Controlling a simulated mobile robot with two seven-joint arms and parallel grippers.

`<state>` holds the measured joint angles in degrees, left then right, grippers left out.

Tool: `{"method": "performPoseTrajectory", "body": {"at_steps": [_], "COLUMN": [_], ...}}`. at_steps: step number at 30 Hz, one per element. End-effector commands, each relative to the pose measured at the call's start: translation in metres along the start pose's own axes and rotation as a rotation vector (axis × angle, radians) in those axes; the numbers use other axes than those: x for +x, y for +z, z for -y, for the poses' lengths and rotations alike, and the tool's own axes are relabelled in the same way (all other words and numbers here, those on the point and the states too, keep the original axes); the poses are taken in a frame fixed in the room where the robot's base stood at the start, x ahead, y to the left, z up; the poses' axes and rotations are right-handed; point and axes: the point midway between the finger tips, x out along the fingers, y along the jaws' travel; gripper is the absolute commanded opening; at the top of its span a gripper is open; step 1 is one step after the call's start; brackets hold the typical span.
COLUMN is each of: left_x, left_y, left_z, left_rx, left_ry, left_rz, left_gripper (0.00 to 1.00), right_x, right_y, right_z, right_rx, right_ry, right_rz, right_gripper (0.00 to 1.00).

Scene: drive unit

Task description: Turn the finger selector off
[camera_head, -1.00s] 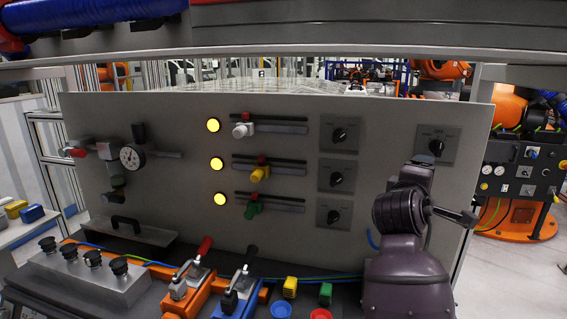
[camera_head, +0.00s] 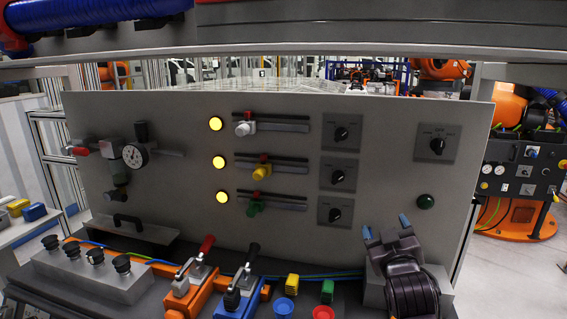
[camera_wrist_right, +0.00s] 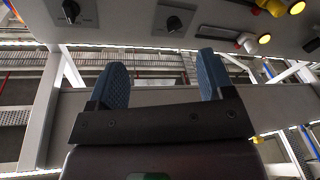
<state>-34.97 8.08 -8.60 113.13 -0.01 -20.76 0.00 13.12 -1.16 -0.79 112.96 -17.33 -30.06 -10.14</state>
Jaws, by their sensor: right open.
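Black rotary selectors sit on the grey panel (camera_head: 285,215): an upper one (camera_head: 341,134), a middle one (camera_head: 337,177) and a lower one (camera_head: 335,215) in a column, and a separate one (camera_head: 437,145) at the right. Their labels are too small to read, so I cannot tell which is the finger selector. My right gripper (camera_head: 387,226) is low in front of the panel's right part, below the separate selector and apart from it. Its blue fingers are spread and empty; the right wrist view also shows the gap (camera_wrist_right: 163,82). My left gripper is not in view.
Three lit yellow lamps (camera_head: 219,162) and slider valves (camera_head: 262,171) are left of the selectors. Toggle clamps (camera_head: 197,268) and coloured blocks (camera_head: 292,283) stand on the bench below. Space before the upper panel is clear.

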Motion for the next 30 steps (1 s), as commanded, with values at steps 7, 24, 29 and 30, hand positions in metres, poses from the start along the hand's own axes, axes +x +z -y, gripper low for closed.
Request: {"method": "performPoseTrajectory", "body": {"at_steps": [7,24,29,30], "left_x": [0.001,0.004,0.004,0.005], "left_y": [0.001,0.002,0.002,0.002], "left_z": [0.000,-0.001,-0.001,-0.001], "left_rx": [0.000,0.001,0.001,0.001], "left_ry": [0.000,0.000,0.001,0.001], "left_rz": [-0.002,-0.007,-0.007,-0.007], "left_gripper": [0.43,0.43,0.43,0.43], "right_x": [-0.072,-0.297,-0.329,-0.332], "right_y": [0.109,0.297,0.313,0.315], "right_z": [0.030,0.056,0.054,0.053], "right_rx": [0.223,0.299,0.292,0.292], "right_ry": [-0.116,-0.218,-0.218,-0.217], "right_rz": [0.115,0.563,0.623,0.629], "right_gripper": [0.74,0.74,0.74,0.74]}}
